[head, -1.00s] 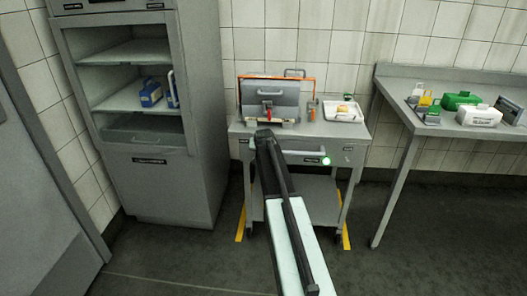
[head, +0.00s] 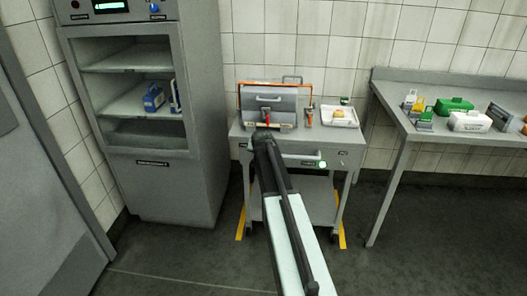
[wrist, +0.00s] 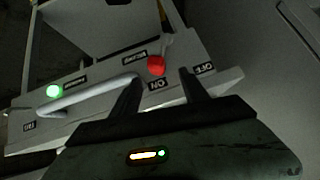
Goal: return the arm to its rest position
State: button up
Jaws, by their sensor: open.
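My arm (head: 287,232) reaches forward from the bottom of the head view toward a grey cart (head: 345,158). My gripper (wrist: 160,84) is at its far end; in the head view its fingers cannot be made out. In the wrist view the two dark fingers stand apart, with nothing held between them. A red knob (wrist: 156,66) on the cart's front, near ON and OFF labels, shows just beyond the fingertips. Whether a finger touches the knob or panel cannot be told.
The cart has a pale handle (wrist: 90,103) and green light (wrist: 54,91). On it are an orange-edged case (head: 290,105) and a white tray (head: 340,124). A grey cabinet (head: 150,190) stands left, a table (head: 400,120) right. Floor around my arm is clear.

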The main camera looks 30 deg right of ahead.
dwell(0.3)
jog(key=a+n+y, duration=0.1)
jog(key=a, duration=1.1)
jog(key=s+a+f+n+g+y, duration=0.1)
jog(key=s+a+f, duration=0.1)
jog(key=s+a, duration=0.3)
jog(key=s+a+f+n+y, duration=0.1)
jog(key=s+a, duration=0.1)
jog(key=a, duration=0.5)
jog(key=s+a+f+n+g+y, duration=0.1)
jog(key=s+a+f+n+g, duration=0.2)
jog(key=s, duration=0.8)
jog(key=s+a+f+n+g, duration=0.1)
jog(key=s+a+g, duration=0.3)
jog(key=s, duration=0.6)
notch_tip(320, 180, up, 16)
jog(key=s+a+p, duration=0.1)
jog(key=p, duration=1.5)
jog(key=shift+s+a+n, duration=0.15)
jog(key=shift+s+n, duration=0.15)
jog(key=shift+s, duration=0.05)
